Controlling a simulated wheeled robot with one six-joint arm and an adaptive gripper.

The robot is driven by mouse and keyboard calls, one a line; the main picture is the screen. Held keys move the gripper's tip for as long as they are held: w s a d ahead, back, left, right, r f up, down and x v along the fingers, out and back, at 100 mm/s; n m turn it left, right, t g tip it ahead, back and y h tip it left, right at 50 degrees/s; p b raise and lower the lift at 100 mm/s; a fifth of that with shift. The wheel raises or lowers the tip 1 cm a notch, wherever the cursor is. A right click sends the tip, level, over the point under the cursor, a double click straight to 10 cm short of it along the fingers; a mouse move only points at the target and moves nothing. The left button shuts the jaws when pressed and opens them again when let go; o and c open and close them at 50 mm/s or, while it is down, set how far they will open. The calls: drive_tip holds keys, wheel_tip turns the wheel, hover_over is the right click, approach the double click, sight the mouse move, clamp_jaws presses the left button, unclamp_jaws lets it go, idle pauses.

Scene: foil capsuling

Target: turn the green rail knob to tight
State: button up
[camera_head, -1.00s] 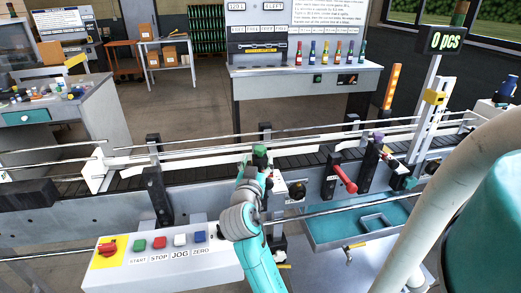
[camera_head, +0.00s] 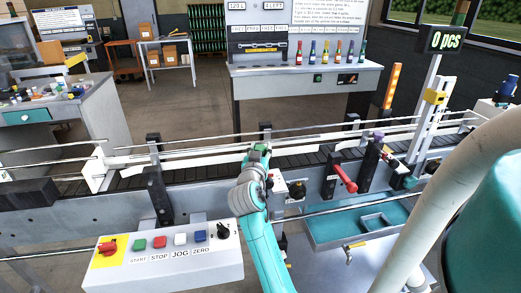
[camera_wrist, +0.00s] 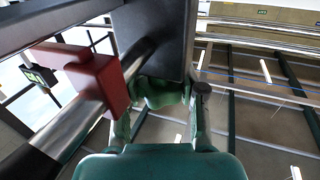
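The green rail knob (camera_head: 262,148) is at the near side of the conveyor's guide rail, mostly covered by my gripper in the head view. In the wrist view a green knob (camera_wrist: 164,93) shows below a dark grey post, between the two fingers. My gripper (camera_head: 258,158) is at the knob, and its fingers (camera_wrist: 168,105) stand apart on either side of it in the wrist view. I cannot tell whether both fingers touch it. Any tight marking is not readable.
A red clamp block (camera_wrist: 95,75) on a steel rod is close on the left in the wrist view. A red handle (camera_head: 344,178) and a black knob (camera_head: 297,190) are right of my gripper. A button panel (camera_head: 165,262) stands at the front left.

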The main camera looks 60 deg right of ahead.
drive_tip(key=c, duration=0.3)
drive_tip(key=shift+g, duration=0.3)
drive_tip(key=m+g, duration=0.2)
drive_tip(key=g, duration=0.2)
drive_tip(key=m+g, duration=0.3)
drive_tip(key=g, duration=0.1)
drive_tip(key=shift+m+h, duration=0.3)
drive_tip(key=shift+h, duration=0.1)
drive_tip(key=m+g+y, duration=0.1)
drive_tip(key=m+g, duration=0.1)
drive_tip(key=g, duration=0.1)
drive_tip(key=m+g+y, duration=0.1)
drive_tip(key=m+g, duration=0.1)
drive_tip(key=g, duration=0.1)
drive_tip(key=shift+s+g, duration=0.15)
drive_tip(key=shift+g, duration=0.15)
drive_tip(key=shift+s+m+g+y, duration=0.1)
drive_tip(key=shift+m+g+y, duration=2.05)
drive_tip(key=shift+g, duration=0.25)
drive_tip(key=o, duration=1.2)
drive_tip(key=shift+c, duration=0.2)
